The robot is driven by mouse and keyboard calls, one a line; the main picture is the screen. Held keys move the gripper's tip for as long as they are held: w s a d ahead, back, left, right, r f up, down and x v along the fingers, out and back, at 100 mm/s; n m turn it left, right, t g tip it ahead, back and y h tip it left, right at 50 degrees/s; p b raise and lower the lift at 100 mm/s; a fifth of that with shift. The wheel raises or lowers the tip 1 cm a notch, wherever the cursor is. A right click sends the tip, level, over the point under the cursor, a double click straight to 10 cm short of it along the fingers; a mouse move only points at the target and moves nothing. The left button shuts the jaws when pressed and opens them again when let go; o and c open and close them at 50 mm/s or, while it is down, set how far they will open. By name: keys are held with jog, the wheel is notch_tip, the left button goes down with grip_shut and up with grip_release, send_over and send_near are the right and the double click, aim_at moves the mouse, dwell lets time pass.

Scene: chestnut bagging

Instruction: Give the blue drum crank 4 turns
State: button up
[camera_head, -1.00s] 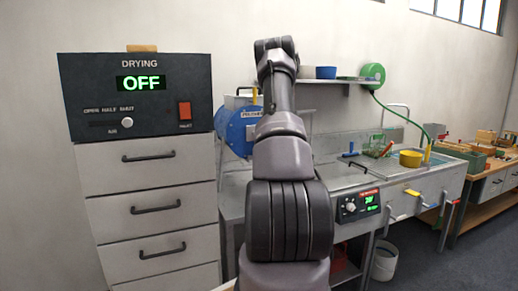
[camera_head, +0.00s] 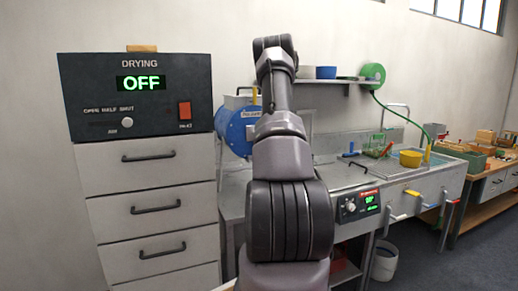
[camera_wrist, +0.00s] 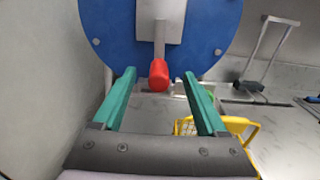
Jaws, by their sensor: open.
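The blue drum (camera_head: 236,130) stands at the left end of the steel bench, partly hidden behind my arm. In the wrist view its round blue face (camera_wrist: 205,40) fills the top. The crank's grey arm (camera_wrist: 159,38) points straight down from a grey plate and ends in a red handle (camera_wrist: 158,75). My gripper (camera_wrist: 158,78) is open, with its two green fingers on either side of the red handle. No finger visibly touches it. My gripper's fingers are hidden in the head view.
A yellow basket (camera_wrist: 238,126) lies below and right of the drum, behind my right finger. A metal handle frame (camera_wrist: 262,55) stands to the right. The grey drying cabinet (camera_head: 150,190) is left of the drum. A control box (camera_head: 358,205) is on the bench front.

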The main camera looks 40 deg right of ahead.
jog(key=v, duration=0.7)
jog(key=shift+s, duration=0.25)
dwell(0.3)
